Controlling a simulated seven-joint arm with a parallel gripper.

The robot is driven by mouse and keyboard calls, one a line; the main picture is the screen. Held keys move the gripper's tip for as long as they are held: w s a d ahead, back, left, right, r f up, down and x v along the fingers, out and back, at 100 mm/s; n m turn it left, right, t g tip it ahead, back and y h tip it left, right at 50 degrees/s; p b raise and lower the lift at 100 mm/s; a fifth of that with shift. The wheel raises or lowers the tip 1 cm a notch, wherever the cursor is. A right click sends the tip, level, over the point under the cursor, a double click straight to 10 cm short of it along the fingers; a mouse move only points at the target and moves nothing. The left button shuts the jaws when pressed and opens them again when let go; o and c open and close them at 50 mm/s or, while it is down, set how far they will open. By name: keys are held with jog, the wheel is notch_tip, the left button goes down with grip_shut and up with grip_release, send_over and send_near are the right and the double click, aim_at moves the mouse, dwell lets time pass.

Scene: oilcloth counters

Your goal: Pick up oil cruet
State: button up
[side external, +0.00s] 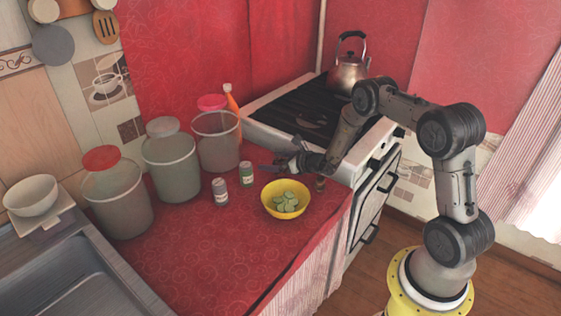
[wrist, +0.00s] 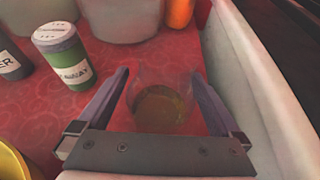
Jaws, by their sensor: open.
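The oil cruet (wrist: 160,108) is a small clear vessel with brownish liquid, seen from above between my fingers in the wrist view. My gripper (side external: 272,167) is open and reaches left over the counter, beside the stove. In the wrist view my gripper (wrist: 163,90) has one finger on each side of the cruet. I cannot tell whether the fingers are level with it or above it. No contact shows.
A yellow bowl (side external: 286,210) of green pieces stands left of the cruet. A green shaker (side external: 246,174) and a grey shaker (side external: 220,191) stand farther left. Large canisters (side external: 168,163) line the back. The stove (side external: 312,112) borders the right. The front counter is clear.

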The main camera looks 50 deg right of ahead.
jog(key=shift+r, duration=0.1)
grip_shut()
jog(key=shift+r, duration=0.1)
dwell(0.4)
